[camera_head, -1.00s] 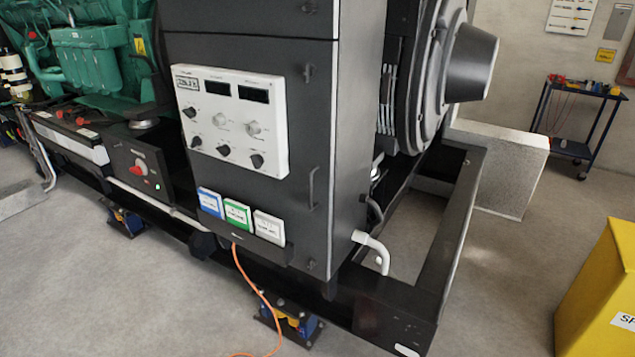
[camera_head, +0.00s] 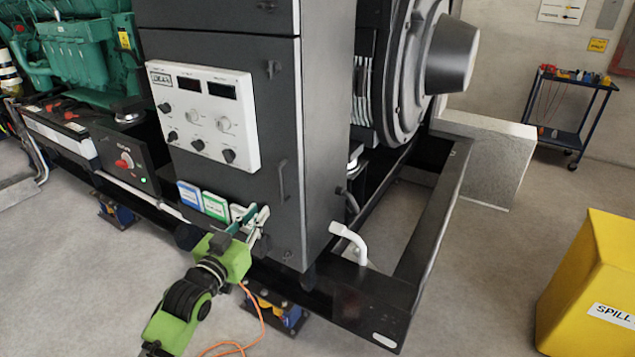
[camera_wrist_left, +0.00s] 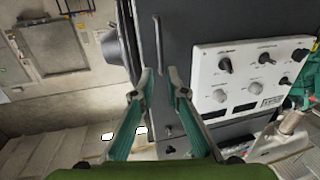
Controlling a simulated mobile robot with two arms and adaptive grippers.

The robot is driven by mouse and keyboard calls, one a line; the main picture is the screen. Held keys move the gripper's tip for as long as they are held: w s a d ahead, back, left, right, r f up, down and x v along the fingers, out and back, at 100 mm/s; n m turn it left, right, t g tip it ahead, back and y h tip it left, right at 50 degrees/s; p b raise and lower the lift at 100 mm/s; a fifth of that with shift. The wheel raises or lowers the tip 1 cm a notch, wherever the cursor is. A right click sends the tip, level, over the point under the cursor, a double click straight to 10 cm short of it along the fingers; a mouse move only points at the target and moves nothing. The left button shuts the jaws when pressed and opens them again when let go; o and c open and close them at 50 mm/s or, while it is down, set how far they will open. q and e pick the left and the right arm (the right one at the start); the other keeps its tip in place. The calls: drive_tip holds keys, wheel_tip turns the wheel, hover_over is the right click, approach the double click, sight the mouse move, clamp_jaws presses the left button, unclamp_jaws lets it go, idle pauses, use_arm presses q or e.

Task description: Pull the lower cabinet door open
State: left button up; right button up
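The lower cabinet door (camera_head: 272,122) is the dark front face carrying a white control panel (camera_head: 202,120); it looks closed. Its slim vertical handle (camera_head: 282,180) is near the door's right edge, below and right of the panel. My left gripper (camera_head: 256,218) is in front of the door's lower part, below and left of the handle, partly covering the label cards. In the left wrist view, the left gripper (camera_wrist_left: 161,76) is open and empty, its fingers apart. The handle (camera_wrist_left: 158,40) shows just beyond the fingertips, with no visible contact. My right gripper is out of view.
Blue and green label cards (camera_head: 202,201) sit low on the door. A white elbow pipe (camera_head: 350,243) juts out right of the cabinet. An orange cable (camera_head: 243,340) lies on the floor. A yellow spill bin (camera_head: 585,280) stands at right. Floor before the frame is mostly clear.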

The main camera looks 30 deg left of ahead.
sight(279, 185)
use_arm(q)
drive_tip(key=w, duration=0.4)
drive_tip(key=w+a, duration=0.1)
drive_tip(key=w, duration=0.4)
drive_tip(key=w+p, duration=0.1)
drive_tip(key=w, duration=0.3)
drive_tip(key=shift+w+a+r, duration=0.15)
drive_tip(key=shift+w+a, duration=0.2)
clamp_jaws()
drive_tip(key=shift+s, duration=0.1)
